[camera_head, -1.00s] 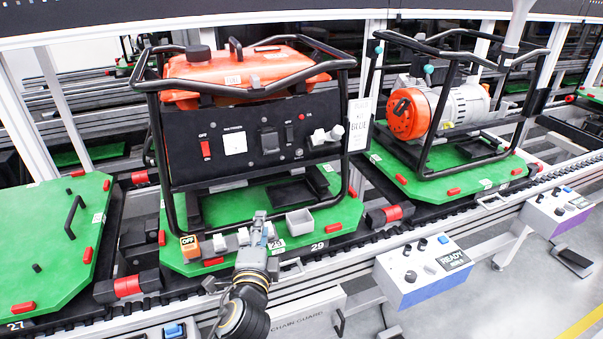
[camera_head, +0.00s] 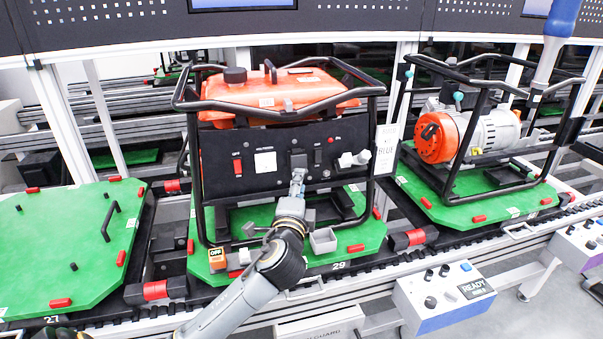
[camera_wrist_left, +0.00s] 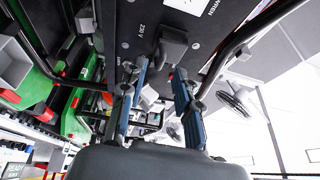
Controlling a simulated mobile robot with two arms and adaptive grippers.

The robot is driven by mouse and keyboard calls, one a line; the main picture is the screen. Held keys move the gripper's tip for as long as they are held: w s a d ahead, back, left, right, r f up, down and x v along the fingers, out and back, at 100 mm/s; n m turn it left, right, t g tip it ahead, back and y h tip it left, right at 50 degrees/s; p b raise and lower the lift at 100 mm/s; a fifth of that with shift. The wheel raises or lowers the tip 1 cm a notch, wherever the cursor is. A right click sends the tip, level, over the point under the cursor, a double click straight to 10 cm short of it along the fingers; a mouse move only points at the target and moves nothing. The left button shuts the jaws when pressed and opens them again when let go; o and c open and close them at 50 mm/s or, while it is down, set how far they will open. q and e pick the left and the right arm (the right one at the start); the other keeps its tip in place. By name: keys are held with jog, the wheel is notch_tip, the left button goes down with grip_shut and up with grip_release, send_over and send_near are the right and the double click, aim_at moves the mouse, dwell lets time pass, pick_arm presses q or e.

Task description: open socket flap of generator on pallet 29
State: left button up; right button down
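The generator (camera_head: 222,188) with an orange tank and black front panel stands on the green plate of pallet 29 (camera_head: 360,236). Its dark grey socket flap (camera_head: 299,159) is on the middle of the panel and looks shut. It also shows in the left wrist view, beside a "230 V" label (camera_wrist_left: 173,47). My left gripper (camera_head: 298,182) is just below and in front of the flap, partly covering that part of the panel. In the wrist view its two blue-grey fingers (camera_wrist_left: 160,88) are spread, with the flap beyond their tips and nothing between them. My right gripper is out of view.
The black tube frame (camera_head: 192,180) surrounds the panel. A grey bin (camera_head: 322,240) and an orange "OFF" block (camera_head: 217,259) sit at the pallet's front. A second generator (camera_head: 470,135) stands to the right; a control box (camera_head: 443,293) is at front right.

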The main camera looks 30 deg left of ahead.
aim_at(300, 165)
pick_arm(q)
jog(key=x, duration=0.3)
jog(key=shift+w+a, duration=0.1)
jog(key=shift+w, duration=0.15)
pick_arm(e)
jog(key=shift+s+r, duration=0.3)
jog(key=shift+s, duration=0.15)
pick_arm(q)
grip_shut()
jog(key=shift+p, duration=0.75)
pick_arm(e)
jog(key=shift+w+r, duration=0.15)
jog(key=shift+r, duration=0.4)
